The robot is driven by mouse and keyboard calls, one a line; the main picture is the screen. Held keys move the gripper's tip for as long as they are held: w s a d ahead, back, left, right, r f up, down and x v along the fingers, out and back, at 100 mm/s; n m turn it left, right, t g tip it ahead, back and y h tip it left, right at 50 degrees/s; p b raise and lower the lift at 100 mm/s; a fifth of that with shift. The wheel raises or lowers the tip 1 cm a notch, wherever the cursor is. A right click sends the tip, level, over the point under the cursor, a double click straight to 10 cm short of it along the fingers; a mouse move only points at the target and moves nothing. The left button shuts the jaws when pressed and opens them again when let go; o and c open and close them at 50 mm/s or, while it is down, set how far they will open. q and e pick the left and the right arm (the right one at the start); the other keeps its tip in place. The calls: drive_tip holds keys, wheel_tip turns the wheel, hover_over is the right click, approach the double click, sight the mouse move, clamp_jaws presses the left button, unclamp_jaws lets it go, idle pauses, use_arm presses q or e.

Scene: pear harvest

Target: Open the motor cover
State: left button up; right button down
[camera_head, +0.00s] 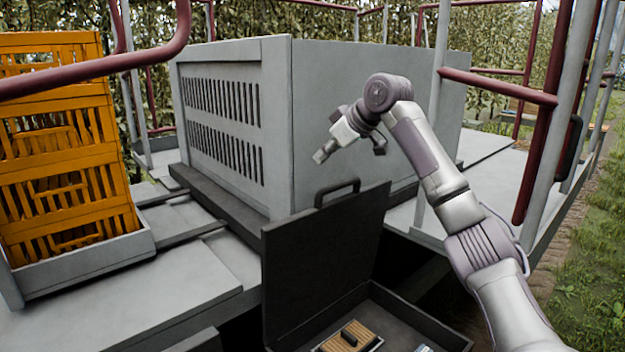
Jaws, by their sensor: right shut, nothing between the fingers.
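A large grey housing (228,95) with two rows of dark slots in its left face stands on the platform. It looks like the motor cover, and its visible faces look closed. In front of it a dark lid (318,262) with a handle (337,191) on its top edge stands raised over an open dark box (415,318). My right gripper (328,150) is shut and empty. It is in front of the housing's right face in the picture, above the lid's handle and apart from it. My left gripper is not in view.
A wooden item (349,338) with a dark grip lies in the open box. Orange crates (62,190) are stacked at the left. A dark red rail (110,62) crosses the upper left, and posts and rails (497,86) stand close to my right arm. Grey deck (180,283) lies bare at the lower left.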

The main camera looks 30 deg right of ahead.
drive_tip(key=f+p, duration=0.1)
drive_tip(key=f, duration=0.1)
drive_tip(key=w+f+p, duration=0.1)
drive_tip(key=f+p, duration=0.1)
drive_tip(key=f, duration=0.1)
drive_tip(key=w+f+p, duration=0.1)
drive_tip(key=f+p, duration=0.1)
drive_tip(key=shift+w+d+f, duration=0.15)
drive_tip(key=shift+f, duration=0.05)
drive_tip(key=shift+s+d, duration=0.1)
drive_tip(key=shift+s, duration=0.1)
drive_tip(key=shift+w+a+f, duration=0.15)
drive_tip(key=shift+w+a, duration=0.05)
drive_tip(key=shift+w, duration=0.05)
drive_tip(key=shift+s+f+b, duration=0.15)
drive_tip(key=shift+f+b, duration=0.1)
drive_tip(key=shift+b, duration=0.05)
drive_tip(key=s+d+f+t+b, duration=0.1)
drive_tip(key=s+t+b, duration=0.1)
drive_tip(key=s+b, duration=0.7)
drive_tip(key=shift+d+b, duration=0.2)
drive_tip(key=shift+b, duration=0.25)
drive_tip(key=shift+s, duration=0.1)
